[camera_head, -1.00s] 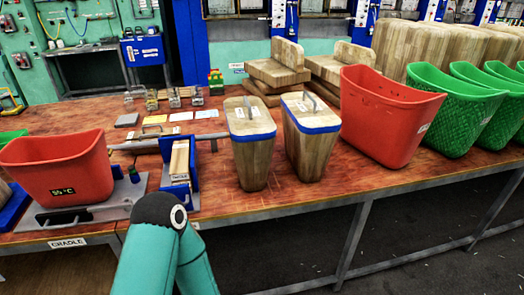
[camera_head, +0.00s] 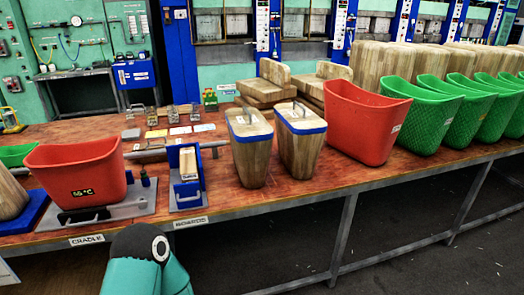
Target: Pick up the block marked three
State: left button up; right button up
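Two tapered wooden blocks with blue bands and top handles stand side by side mid-table, the left block (camera_head: 251,158) and the right block (camera_head: 301,150). Each has a small white label on top, too small to read. Another wooden block (camera_head: 10,196) stands on a blue base at the left edge, partly cut off. I cannot tell which block is marked three. Neither gripper is in view. Only a teal and black link of my own arm shows at the bottom, below the table edge.
A red bin (camera_head: 78,172) reading 55 °C sits on the grey cradle plate (camera_head: 140,204). A blue holder (camera_head: 187,195) with boards stands beside it. A larger red bin (camera_head: 364,125) and green bins (camera_head: 430,118) line the right. Bare tabletop lies before the two blocks.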

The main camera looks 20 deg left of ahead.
aim_at(251, 136)
jog(key=u, duration=0.2)
jog(key=i, duration=0.9)
jog(key=z, duration=0.1)
